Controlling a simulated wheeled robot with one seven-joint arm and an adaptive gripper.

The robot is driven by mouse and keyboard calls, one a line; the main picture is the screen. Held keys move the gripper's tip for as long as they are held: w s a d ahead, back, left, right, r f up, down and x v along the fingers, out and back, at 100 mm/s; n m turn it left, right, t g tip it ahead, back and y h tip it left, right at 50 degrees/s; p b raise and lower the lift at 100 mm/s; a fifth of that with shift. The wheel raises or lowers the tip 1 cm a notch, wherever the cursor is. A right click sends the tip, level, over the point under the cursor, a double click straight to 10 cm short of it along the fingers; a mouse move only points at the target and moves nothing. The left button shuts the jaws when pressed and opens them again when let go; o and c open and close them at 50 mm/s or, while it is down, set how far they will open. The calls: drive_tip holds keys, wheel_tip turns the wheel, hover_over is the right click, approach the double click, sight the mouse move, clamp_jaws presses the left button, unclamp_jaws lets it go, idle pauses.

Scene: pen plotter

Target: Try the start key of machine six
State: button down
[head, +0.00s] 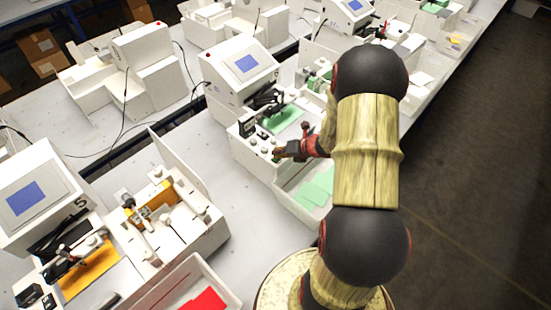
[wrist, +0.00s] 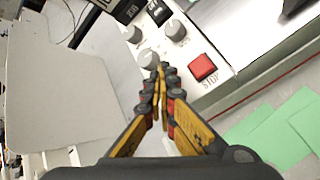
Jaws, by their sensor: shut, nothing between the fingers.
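A white plotter (head: 226,82) with a blue screen (head: 247,63) stands in the middle of the head view; I cannot clearly read its number. My gripper (head: 279,154) is at the front end of its control panel. In the wrist view my gripper (wrist: 163,68) is shut and empty, fingertips together beside a grey knob (wrist: 148,58); I cannot tell if they touch the panel. A red key marked STOP (wrist: 203,67) is right of the fingertips. Two more knobs (wrist: 175,30) and black switches (wrist: 158,11) show beyond. I see no start key; the fingers may hide it.
A similar plotter marked 5 (head: 30,190) stands at lower left, with an orange sheet (head: 90,270). Green sheets (head: 318,188) lie in a tray beside my gripper and also show in the wrist view (wrist: 285,130).

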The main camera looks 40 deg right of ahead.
drive_tip(key=shift+r, duration=0.15)
drive_tip(key=shift+r+p, duration=0.7)
wheel_tip(320, 180, up, 5)
drive_tip(key=p, duration=0.4)
idle(0.8)
